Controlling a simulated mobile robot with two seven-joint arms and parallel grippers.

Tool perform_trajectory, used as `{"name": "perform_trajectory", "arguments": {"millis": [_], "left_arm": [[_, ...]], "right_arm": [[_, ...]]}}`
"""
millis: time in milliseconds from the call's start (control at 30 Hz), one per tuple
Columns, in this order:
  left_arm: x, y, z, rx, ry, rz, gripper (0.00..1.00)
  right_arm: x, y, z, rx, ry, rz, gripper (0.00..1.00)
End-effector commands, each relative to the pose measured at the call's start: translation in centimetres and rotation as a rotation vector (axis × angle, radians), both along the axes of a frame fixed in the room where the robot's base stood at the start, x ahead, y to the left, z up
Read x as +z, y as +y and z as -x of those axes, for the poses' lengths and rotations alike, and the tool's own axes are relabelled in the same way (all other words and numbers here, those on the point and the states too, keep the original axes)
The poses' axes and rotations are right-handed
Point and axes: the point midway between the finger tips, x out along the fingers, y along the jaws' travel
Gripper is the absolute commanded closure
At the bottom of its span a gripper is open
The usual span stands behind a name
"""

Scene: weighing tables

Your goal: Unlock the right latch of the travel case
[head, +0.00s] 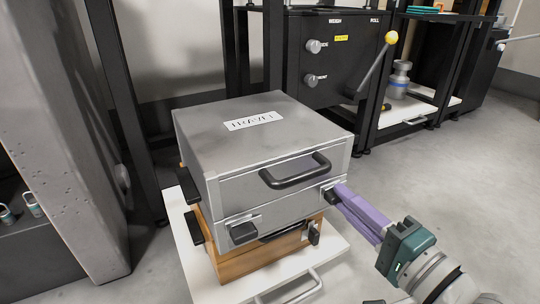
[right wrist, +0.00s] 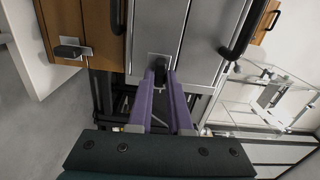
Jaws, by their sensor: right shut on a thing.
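The grey travel case (head: 245,157) lies flat with a name label on its lid and a black carry handle (head: 295,173) on its front. Its left latch (head: 243,232) is a black tab on the front. Its right latch sits at the front right, mostly covered by my right gripper (head: 337,191) in the head view. In the right wrist view the purple fingers of my right gripper (right wrist: 164,76) are shut on the black tab of the right latch (right wrist: 160,66), against its metal plate. Whether the latch has turned cannot be told. My left gripper is not in view.
A wooden case (head: 236,267) lies under the travel case, with its own latch (head: 314,233). Both rest on a white board (head: 185,232) with a metal handle. A black panel (head: 329,50) with a yellow-knobbed lever (head: 391,38) stands behind. Floor at right is clear.

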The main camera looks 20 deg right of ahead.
Motion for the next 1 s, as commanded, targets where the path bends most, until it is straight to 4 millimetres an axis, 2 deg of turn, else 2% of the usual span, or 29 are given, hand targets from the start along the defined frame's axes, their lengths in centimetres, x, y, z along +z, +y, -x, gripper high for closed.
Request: {"name": "perform_trajectory", "arguments": {"millis": [300, 700, 733, 1000], "left_arm": [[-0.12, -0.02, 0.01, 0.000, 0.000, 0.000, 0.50], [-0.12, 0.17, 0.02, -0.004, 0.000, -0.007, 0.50], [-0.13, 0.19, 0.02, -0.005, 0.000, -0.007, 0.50], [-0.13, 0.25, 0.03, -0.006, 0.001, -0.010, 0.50]], "right_arm": [[-0.01, 0.06, 0.00, 0.001, 0.005, -0.074, 1.00], [0.03, 0.06, 0.00, 0.001, 0.005, -0.080, 1.00], [0.03, 0.06, 0.00, 0.001, 0.005, -0.080, 0.82], [0.01, 0.05, -0.01, 0.001, 0.005, -0.079, 0.53]]}}
